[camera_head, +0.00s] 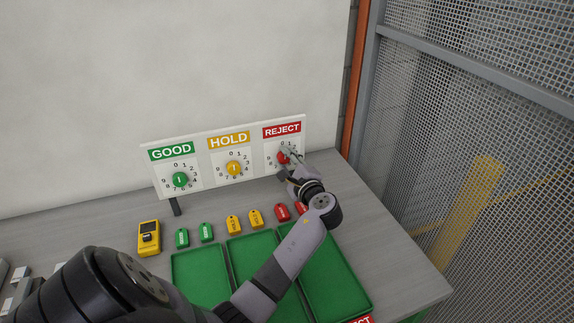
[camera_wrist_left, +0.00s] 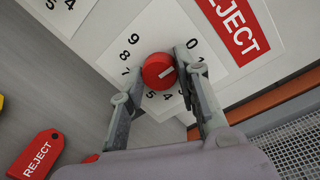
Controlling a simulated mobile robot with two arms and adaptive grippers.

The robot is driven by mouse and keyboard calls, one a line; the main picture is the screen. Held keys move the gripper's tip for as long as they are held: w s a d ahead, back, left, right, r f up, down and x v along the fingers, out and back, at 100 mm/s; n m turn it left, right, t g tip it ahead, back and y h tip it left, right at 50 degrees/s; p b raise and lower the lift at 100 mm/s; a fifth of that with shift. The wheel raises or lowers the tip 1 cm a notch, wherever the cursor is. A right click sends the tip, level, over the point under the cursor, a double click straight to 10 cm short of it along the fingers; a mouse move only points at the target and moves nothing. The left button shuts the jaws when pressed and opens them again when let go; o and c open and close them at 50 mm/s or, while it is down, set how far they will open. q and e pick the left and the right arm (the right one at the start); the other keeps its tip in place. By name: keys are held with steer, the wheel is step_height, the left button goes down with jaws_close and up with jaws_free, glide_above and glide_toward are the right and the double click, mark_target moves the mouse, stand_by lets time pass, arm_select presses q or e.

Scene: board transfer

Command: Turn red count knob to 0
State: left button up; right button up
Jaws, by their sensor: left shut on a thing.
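The red count knob (camera_wrist_left: 158,71) is round with a short white pointer mark, on the white REJECT dial. In the head view the knob (camera_head: 283,158) is partly covered by my left gripper. My left gripper (camera_head: 290,160) reaches the dial from the lower right. In the left wrist view its two fingers (camera_wrist_left: 162,72) stand on either side of the knob, shut on it. The white mark points toward the lower right, away from the printed 0. Some dial numbers are hidden behind the fingers. My right gripper is not in view.
The board also carries a green GOOD knob (camera_head: 179,180) and a yellow HOLD knob (camera_head: 233,168). Green, yellow and red tags lie before it, with green trays (camera_head: 201,264) nearer. A yellow device (camera_head: 148,238) lies left. A mesh fence (camera_head: 480,130) stands right.

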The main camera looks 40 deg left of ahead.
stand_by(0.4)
arm_select(q)
steer(key=o, duration=1.2)
steer(key=shift+c, duration=0.2)
steer(key=shift+d, duration=0.1)
steer(key=f+v, duration=0.1)
steer(key=v, duration=1)
steer(key=shift+s+d+r, duration=0.25)
steer(key=shift+d+r, duration=0.15)
steer(key=shift+r, duration=0.05)
